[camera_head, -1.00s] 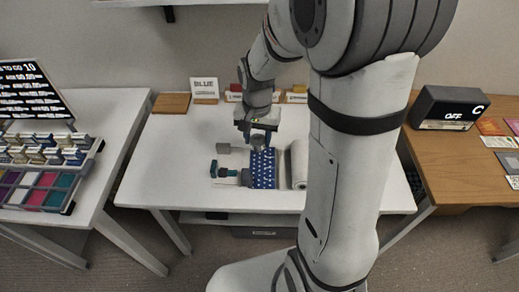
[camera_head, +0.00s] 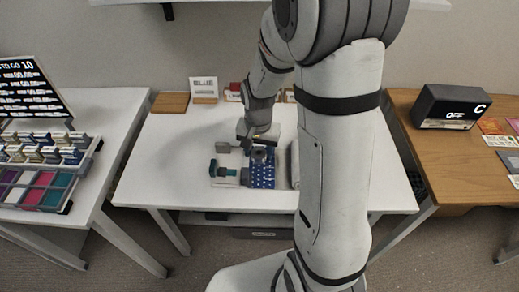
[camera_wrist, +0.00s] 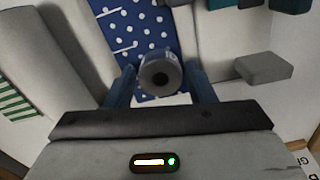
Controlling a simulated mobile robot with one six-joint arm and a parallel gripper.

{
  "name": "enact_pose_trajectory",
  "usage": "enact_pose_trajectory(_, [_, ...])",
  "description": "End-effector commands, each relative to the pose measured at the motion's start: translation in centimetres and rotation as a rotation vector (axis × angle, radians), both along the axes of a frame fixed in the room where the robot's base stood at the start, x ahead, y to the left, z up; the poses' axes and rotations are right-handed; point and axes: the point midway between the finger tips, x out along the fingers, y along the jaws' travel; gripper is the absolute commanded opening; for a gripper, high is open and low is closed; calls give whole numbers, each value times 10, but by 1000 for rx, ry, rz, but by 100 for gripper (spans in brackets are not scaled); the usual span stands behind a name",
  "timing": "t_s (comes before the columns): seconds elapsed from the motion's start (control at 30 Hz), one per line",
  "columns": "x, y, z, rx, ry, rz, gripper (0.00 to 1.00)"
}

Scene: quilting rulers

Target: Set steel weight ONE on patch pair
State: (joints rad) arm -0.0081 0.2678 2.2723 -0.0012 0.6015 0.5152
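A grey round steel weight (camera_wrist: 160,74) sits between the two fingers of my gripper (camera_wrist: 160,88), which is close around it; any label on it cannot be read. In the head view the weight (camera_head: 260,156) is over the blue patch pair with white dots (camera_head: 263,179), just under my gripper (camera_head: 258,150). The patch pair (camera_wrist: 120,32) lies flat below the weight in the wrist view, with pins along one side. Whether the weight's base touches the cloth is hard to tell.
The white table's left part is clear.

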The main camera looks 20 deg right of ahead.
Motion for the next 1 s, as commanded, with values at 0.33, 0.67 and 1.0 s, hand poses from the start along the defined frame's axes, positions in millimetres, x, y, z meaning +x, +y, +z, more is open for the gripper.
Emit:
enact_pose_trajectory(0.33, [0,0,0,0,0,-1,62])
enact_pose_trajectory(0.67, [1,-1,39,0,-4,-2,62])
enact_pose_trajectory(1.0, [1,-1,107,0,-4,-2,62])
